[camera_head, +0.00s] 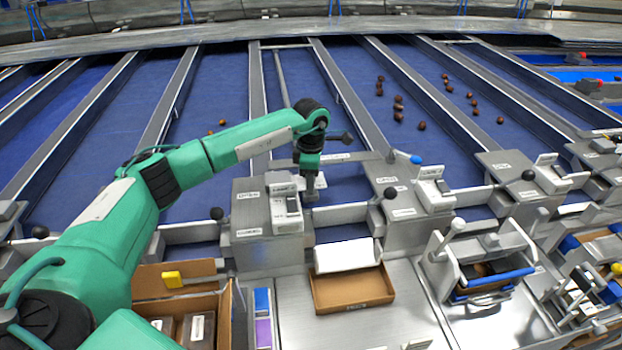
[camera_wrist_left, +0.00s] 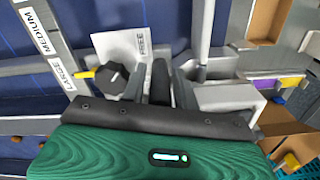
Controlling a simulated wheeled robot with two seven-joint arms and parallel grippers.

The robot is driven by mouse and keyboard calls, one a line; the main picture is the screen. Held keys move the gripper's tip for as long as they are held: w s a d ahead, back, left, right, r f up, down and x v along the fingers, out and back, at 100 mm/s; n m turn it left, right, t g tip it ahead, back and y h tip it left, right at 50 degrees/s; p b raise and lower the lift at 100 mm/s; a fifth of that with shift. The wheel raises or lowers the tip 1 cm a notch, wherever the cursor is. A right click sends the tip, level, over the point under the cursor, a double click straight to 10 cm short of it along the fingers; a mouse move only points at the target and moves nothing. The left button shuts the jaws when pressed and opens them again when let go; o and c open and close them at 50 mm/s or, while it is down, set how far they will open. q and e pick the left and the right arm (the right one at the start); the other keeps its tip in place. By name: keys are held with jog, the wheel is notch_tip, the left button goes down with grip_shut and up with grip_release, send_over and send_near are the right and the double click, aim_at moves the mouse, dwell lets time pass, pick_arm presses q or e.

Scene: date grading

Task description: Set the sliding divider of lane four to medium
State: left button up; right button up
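A lane with a blue bed holds a thin grey bar (camera_head: 281,78) that runs toward my left gripper (camera_head: 311,188); it may be the sliding divider, but its near end is hidden behind my arm. My left gripper points down at the lane's near end, beside a grey switch box (camera_head: 286,208). In the left wrist view, a rail (camera_wrist_left: 50,45) carries the labels MEDIUM and LARGE. A black knob with a yellow pointer (camera_wrist_left: 112,80) sits near LARGE, left of a dark finger (camera_wrist_left: 160,82). The finger gap is unclear. My right gripper is out of view. The lane number is not readable.
Grey lane walls (camera_head: 348,100) and metal housings (camera_head: 404,190) with black ball levers (camera_head: 390,192) stand close on the right. A cardboard tray (camera_head: 350,290) lies in front. Dark dates (camera_head: 398,108) lie in a lane to the right. A white FREE plate (camera_wrist_left: 128,45) is near the knob.

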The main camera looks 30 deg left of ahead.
pick_arm(q)
grip_shut()
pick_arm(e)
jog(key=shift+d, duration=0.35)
